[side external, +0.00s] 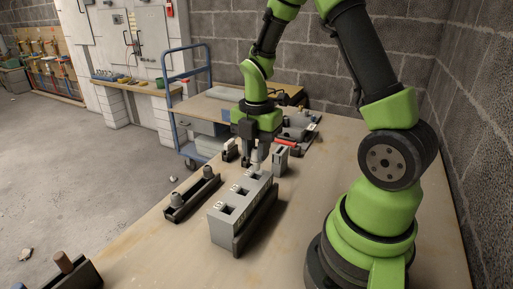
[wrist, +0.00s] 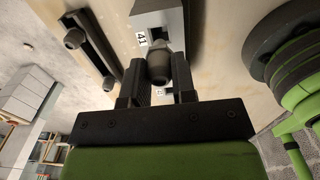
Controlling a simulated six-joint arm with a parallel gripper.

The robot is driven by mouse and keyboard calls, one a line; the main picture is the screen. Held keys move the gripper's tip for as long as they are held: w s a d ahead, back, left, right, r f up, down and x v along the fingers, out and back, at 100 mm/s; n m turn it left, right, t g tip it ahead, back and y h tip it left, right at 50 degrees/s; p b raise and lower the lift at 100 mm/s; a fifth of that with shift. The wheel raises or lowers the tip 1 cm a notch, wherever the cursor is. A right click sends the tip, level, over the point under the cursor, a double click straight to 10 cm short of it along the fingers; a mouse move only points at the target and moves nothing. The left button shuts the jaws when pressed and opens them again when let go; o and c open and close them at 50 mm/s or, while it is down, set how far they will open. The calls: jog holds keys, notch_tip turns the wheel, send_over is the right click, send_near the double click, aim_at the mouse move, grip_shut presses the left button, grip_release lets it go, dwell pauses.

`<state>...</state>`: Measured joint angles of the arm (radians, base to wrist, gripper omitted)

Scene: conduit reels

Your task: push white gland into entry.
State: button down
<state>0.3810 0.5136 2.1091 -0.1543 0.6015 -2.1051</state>
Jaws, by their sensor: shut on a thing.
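The grey block (side external: 225,228) has a row of square dark entries in its top, with small printed labels. The gland is at or just over an entry (wrist: 157,33) beside a label reading 41. I cannot tell whether its tip is inside the entry. The fingers hide part of the gland in the side view.
A dark rack (side external: 193,200) with grey glands stands left of the block, and shows in the wrist view (wrist: 95,52). A small grey upright block (side external: 280,160) stands close right of my gripper. A dark holder (side external: 75,272) is at front left.

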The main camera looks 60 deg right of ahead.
aim_at(256, 159)
jog(key=shift+f, duration=2)
dwell(1.3)
jog(key=c, duration=0.6)
grip_release()
jog(key=shift+r, duration=3.55)
